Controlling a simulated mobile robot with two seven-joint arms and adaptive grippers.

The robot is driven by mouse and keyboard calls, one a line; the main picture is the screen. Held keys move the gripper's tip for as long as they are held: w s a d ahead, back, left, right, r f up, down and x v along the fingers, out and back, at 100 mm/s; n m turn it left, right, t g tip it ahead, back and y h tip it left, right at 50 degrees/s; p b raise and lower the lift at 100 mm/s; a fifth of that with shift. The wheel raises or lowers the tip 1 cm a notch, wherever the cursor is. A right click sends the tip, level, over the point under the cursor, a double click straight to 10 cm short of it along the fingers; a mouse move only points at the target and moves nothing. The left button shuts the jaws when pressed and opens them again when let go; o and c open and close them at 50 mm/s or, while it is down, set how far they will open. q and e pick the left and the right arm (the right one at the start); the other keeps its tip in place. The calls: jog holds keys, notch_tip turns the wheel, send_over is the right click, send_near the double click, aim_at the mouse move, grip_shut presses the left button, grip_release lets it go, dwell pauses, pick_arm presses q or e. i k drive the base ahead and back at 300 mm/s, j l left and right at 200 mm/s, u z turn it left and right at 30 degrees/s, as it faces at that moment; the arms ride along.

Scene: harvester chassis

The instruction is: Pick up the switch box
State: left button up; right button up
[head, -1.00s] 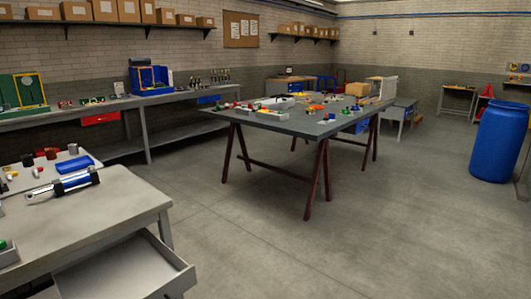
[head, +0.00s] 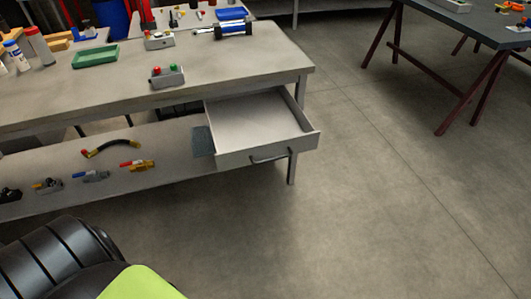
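A small grey switch box (head: 167,77) with a red and a green button on top sits near the front edge of the grey workbench (head: 235,62). A second, similar grey box (head: 159,41) with a red button stands farther back on the same bench. Both appear upright. Neither of my grippers is in view.
An empty drawer (head: 265,155) stands open at the bench's right end, jutting forward. A green tray (head: 95,56) and a blue-and-silver cylinder (head: 232,28) lie on the bench. The lower shelf (head: 120,187) holds several fittings. The floor at right is clear, up to a dark table (head: 470,25).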

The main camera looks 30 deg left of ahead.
aim_at(168, 77)
jog(key=j+u, duration=0.1)
jog(key=u, duration=0.75)
jog(key=j+u, duration=0.1)
jog(key=u, duration=0.3)
jog(key=i+u, duration=0.1)
jog(key=u, duration=0.3)
